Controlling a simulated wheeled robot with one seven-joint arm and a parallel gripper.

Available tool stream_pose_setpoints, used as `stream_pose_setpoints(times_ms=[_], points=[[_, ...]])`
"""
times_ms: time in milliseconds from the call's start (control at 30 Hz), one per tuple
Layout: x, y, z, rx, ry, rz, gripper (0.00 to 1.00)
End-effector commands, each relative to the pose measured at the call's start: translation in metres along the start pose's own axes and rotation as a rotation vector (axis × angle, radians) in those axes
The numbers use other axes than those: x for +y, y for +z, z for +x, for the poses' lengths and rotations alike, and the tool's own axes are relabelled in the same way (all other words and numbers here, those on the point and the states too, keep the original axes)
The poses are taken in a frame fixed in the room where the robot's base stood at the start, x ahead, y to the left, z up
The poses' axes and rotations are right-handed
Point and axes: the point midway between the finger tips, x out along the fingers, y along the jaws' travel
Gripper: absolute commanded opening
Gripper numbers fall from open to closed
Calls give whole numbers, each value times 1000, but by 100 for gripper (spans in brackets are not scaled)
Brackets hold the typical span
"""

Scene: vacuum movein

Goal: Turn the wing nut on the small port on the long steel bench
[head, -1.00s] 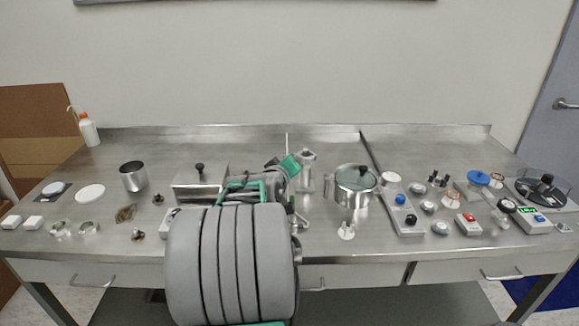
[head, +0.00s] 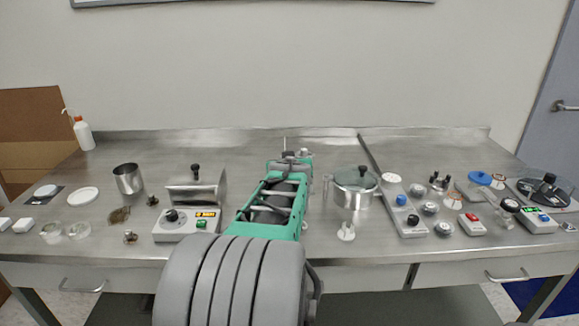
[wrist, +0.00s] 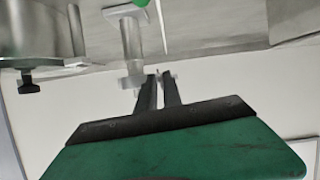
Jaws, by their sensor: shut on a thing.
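The small port (wrist: 130,40) is a pale metal tube with a flange in the wrist view, just beyond my fingertips. The wing nut (wrist: 158,74) is a small piece at the flange, mostly hidden between the fingertips. My gripper (wrist: 157,80) is shut on it, with its two dark fingers a narrow gap apart. In the head view my green hand and grey arm reach over the middle of the long steel bench (head: 235,148) and hide most of the port. How far the wing nut is turned cannot be seen.
A steel pot with a glass lid (head: 355,195) stands just right of my arm. A control box (head: 187,224) stands to its left. Switches, gauges and small fittings crowd the right side. A steel cup (head: 128,179) and small parts are at left. The bench's back strip is clear.

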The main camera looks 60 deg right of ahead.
Motion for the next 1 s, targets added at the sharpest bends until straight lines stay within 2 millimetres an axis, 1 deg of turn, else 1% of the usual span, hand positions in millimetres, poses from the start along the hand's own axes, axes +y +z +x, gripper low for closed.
stream_pose_setpoints(times_ms=[467, 500, 733, 1000], points=[[0, 1, 0, -3, -5, 12, 0], [0, 1, 0, -3, -5, 12, 13], [0, 1, 0, -1, -5, 11, 32], [1, 0, 0, 0, -3, 12, 32]])
